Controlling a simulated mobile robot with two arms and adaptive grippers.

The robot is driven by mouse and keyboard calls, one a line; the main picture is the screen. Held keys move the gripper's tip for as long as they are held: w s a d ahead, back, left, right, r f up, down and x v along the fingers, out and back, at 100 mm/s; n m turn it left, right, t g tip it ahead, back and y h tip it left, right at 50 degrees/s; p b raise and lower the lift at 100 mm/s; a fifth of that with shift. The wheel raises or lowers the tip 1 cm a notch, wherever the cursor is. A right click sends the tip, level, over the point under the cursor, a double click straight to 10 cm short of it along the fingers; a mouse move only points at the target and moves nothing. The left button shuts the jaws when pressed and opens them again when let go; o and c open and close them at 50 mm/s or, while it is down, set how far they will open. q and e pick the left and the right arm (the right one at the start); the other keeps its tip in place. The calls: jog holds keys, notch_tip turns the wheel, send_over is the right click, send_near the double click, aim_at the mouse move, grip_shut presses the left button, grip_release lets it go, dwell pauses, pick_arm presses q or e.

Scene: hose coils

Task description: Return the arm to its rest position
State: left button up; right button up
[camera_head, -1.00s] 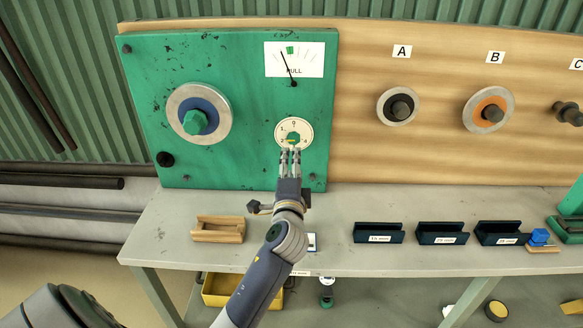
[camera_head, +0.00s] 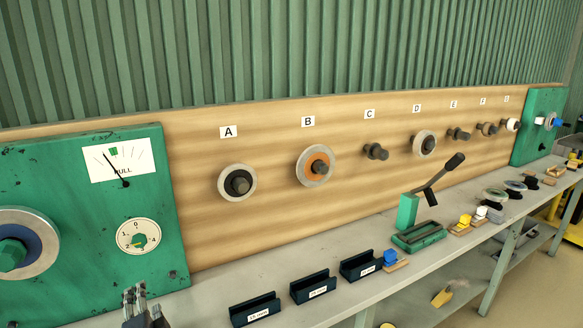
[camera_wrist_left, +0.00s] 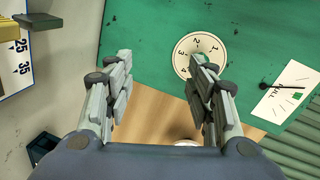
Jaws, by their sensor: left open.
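My left gripper (camera_head: 134,296) is at the bottom left of the head view, below the round white dial (camera_head: 138,237) on the green panel (camera_head: 60,180). It is apart from the dial. In the left wrist view the two fingers of the gripper (camera_wrist_left: 160,70) stand apart with nothing between them. The dial (camera_wrist_left: 183,60) shows there too, partly behind the right finger. The rest of my left arm is below the head view. My right gripper is in neither view.
The bench (camera_head: 355,295) runs to the right below a wooden board (camera_head: 280,210) with lettered discs and pegs. Dark labelled holders (camera_head: 313,286) stand near its front edge. A green lever press (camera_head: 420,235) rises farther along. A pull gauge (camera_head: 118,161) is above the dial.

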pick_arm(q)
jog(key=s+d+f+n+g+h, duration=0.25)
jog(key=s+d+f, duration=0.3)
jog(key=s, duration=0.45)
jog(key=s+d+f+n+g+h, duration=0.2)
jog(key=s+d+f+g+h, duration=0.25)
jog(key=s, duration=0.45)
jog(key=s+d+f+n+g+h, duration=0.25)
jog(key=s+d+f, duration=0.4)
jog(key=s, duration=0.35)
notch_tip(320, 180, down, 27)
jog(key=s+a+g, duration=0.1)
jog(key=s+g, duration=0.1)
jog(key=s+a+f+y, duration=0.1)
jog(key=s+a+f, duration=0.2)
jog(key=s+f, duration=1.2)
jog(key=shift+s+f+m+g, duration=0.35)
jog(key=shift+s+g, duration=0.1)
jog(key=shift+s, duration=0.35)
